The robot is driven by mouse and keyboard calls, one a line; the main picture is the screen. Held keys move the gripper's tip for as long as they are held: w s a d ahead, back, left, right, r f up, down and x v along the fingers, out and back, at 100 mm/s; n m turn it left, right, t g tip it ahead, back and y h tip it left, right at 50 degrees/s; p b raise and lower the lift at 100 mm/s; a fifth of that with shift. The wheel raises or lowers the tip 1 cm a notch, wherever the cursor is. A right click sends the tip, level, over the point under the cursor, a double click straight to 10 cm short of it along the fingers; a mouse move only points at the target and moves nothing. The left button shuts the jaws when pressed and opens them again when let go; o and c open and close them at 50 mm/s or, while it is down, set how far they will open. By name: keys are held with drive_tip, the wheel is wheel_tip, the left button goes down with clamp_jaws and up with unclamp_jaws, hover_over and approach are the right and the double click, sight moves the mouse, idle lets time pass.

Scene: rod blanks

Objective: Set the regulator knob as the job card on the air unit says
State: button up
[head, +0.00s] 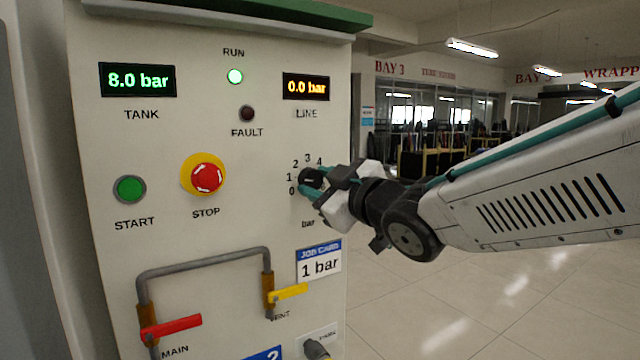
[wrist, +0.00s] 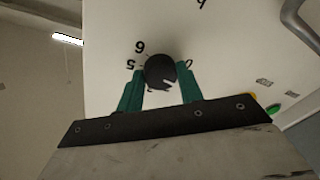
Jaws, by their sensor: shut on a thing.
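The black regulator knob (head: 306,177) sits on the front of the pale air unit (head: 215,130), with 0, 1, 2, 3 and 4 visible around it. My gripper (head: 311,184) is shut on the knob, one teal finger on each side. The wrist view shows the knob (wrist: 160,70) between both fingers, with a 5 and a 6 beside it. The job card (head: 320,263) below reads 1 bar. The LINE display (head: 306,87) reads 0.0 bar. The TANK display (head: 138,79) reads 8.0 bar.
The green RUN lamp (head: 235,76) is lit; the FAULT lamp (head: 247,113) is dark. The red STOP button (head: 206,177) and green START button (head: 130,189) are left of the knob. A bent pipe (head: 205,259) carries red MAIN (head: 172,327) and yellow VENT (head: 289,292) levers below.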

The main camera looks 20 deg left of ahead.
drive_tip(key=o, duration=1)
drive_tip(key=v, duration=0.7)
drive_tip(key=shift+s+d, duration=0.25)
drive_tip(key=shift+d, duration=0.05)
drive_tip(key=shift+f, duration=0.15)
